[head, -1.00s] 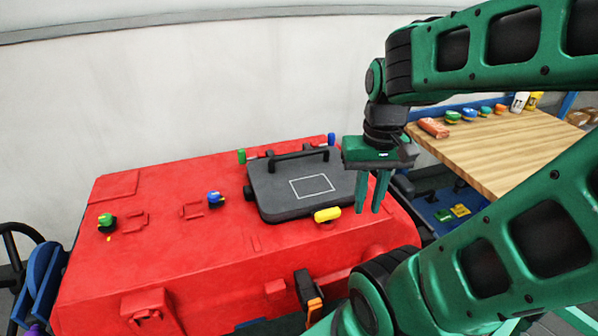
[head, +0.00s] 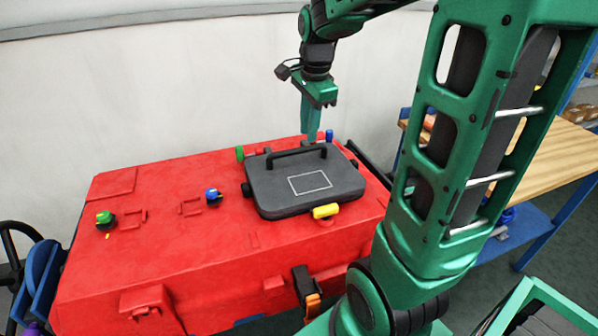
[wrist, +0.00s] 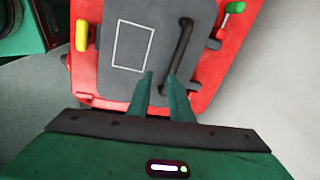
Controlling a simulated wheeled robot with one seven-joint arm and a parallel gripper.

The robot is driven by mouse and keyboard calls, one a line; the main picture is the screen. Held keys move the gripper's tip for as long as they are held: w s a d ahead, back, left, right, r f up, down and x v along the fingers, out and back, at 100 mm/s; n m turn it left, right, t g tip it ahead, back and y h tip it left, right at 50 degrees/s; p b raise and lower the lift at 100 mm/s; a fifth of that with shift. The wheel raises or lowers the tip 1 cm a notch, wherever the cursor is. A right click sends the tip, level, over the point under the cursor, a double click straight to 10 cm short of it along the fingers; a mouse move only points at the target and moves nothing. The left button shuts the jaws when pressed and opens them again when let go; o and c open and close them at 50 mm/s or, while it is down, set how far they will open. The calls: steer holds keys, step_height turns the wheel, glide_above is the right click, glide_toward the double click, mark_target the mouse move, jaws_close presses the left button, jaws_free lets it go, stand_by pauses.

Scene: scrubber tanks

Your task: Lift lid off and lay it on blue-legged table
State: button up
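The dark grey lid (head: 285,195) lies flat on top of the red scrubber tank (head: 160,240). A white rectangle outline marks its top, and a black bar handle (head: 290,153) runs along its far edge. My gripper (head: 311,138) points down above the far right part of the lid, near the handle's right end. In the wrist view the two green fingertips (wrist: 160,78) are apart with nothing between them, and the handle (wrist: 178,55) lies just beyond them. The blue-legged table (head: 550,145) has a wooden top at the right, partly hidden by my arm.
A yellow knob (head: 326,211), a green knob (head: 239,153) and a blue knob (head: 329,135) stand around the lid. The visible table top is mostly clear.

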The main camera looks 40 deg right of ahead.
mark_target(298, 151)
steer(key=shift+m, duration=0.8)
steer(key=w+f, duration=0.1)
steer(key=f, duration=0.2)
steer(key=w+f, duration=0.2)
steer(key=f, duration=0.2)
steer(key=w+f, duration=0.2)
steer(key=f, duration=0.1)
steer(key=shift+w+d+f, duration=0.1)
steer(key=shift+d+f, duration=0.1)
steer(key=shift+f, duration=0.1)
jaws_close()
